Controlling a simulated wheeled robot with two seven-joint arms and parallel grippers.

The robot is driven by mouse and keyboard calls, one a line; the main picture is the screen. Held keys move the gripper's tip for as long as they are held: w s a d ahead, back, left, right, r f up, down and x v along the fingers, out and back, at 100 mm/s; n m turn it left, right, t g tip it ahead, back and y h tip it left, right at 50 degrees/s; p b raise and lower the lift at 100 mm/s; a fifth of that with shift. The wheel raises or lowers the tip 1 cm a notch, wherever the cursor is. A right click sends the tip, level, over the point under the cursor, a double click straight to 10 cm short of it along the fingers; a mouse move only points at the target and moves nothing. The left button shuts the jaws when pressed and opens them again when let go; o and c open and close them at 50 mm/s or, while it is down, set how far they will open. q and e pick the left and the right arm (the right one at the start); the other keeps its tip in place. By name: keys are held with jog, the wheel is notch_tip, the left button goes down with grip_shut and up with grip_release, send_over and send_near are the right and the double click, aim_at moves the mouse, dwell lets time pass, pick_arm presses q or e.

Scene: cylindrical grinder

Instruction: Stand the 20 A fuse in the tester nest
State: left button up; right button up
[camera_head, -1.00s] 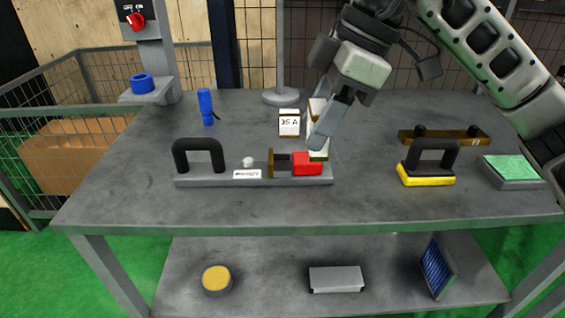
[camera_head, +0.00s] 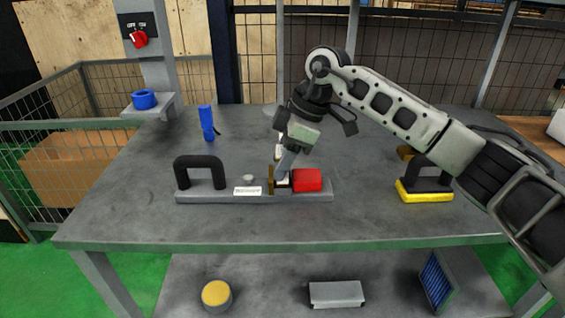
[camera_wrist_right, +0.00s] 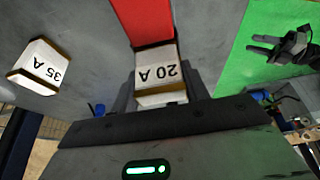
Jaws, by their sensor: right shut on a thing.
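The 20 A fuse (camera_wrist_right: 158,70) is a white block with brown ends, held between my right gripper's fingers in the right wrist view. My right gripper (camera_head: 284,174) is shut on it above the grey tester bar (camera_head: 225,196). In the head view a white bit of the fuse (camera_head: 283,183) shows between the brown upright plate (camera_head: 270,180) and the red block (camera_head: 307,180). I cannot tell whether it touches the bar. My left gripper (camera_wrist_right: 280,45) shows small at the upper right of the wrist view, its fingers apart and empty.
The 35 A fuse (camera_wrist_right: 40,66) stands close by, mostly behind my right arm in the head view. A black handle (camera_head: 200,172) rises from the bar's left end. A blue torch (camera_head: 206,121) stands behind; a yellow-based handled block (camera_head: 425,190) sits right. The front table strip is clear.

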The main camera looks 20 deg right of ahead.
jog(key=shift+s+f, duration=0.1)
jog(key=shift+f, duration=0.6)
jog(key=shift+s+f, duration=0.15)
jog(key=shift+f, duration=0.55)
jog(key=o, duration=1)
jog(key=shift+f, duration=0.1)
jog(key=shift+o, duration=0.2)
jog(key=shift+r, duration=0.35)
jog(key=w+v, duration=0.1)
jog(key=v, duration=1.1)
jog(key=shift+s+r, duration=0.35)
jog(key=shift+r, duration=0.15)
